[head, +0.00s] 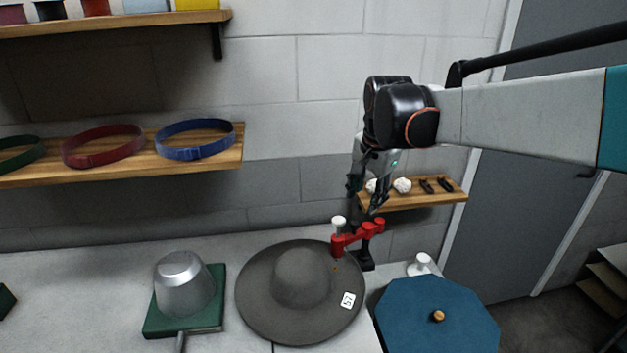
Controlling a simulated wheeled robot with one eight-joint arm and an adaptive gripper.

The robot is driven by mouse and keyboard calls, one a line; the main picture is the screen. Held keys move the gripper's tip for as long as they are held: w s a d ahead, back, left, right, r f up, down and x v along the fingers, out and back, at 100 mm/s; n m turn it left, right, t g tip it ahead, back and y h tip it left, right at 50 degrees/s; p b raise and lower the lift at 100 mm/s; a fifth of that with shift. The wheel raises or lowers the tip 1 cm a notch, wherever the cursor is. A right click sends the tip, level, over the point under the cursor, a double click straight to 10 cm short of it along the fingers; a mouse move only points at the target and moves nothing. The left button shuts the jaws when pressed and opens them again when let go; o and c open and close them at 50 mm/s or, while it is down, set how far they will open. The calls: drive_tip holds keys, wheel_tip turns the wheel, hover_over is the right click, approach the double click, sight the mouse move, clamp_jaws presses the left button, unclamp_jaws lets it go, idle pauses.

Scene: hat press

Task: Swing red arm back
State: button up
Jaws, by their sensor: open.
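The red arm (357,236) sits on a dark post behind the hat's right edge. A white knob (338,222) stands at its left end, over the rim of the grey wide-brimmed hat (301,277). My gripper (366,205) is open and points down just above the red arm, with its fingers apart. I cannot tell whether a finger touches the arm. The hat lies crown up on the counter, with a white tag marked 57 on its brim.
A metal block (184,283) on a green base (214,315) stands left of the hat. A blue octagonal lid (436,315) with a wooden knob lies at right, near a small white knob (420,264). A small wooden shelf (425,199) is behind my gripper. Shelves with belts are at upper left.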

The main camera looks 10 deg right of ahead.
drive_tip(key=w+d+f+m+g+p, duration=0.2)
drive_tip(key=w+m+p, duration=0.15)
drive_tip(key=w, duration=0.55)
drive_tip(key=m+p, duration=0.1)
drive_tip(key=m, duration=0.3)
approach(355, 222)
drive_tip(key=shift+g, duration=0.4)
drive_tip(key=f, duration=0.3)
drive_tip(key=f+b, duration=0.1)
drive_tip(key=f, duration=0.5)
drive_tip(key=shift+w+b, duration=0.3)
clamp_jaws()
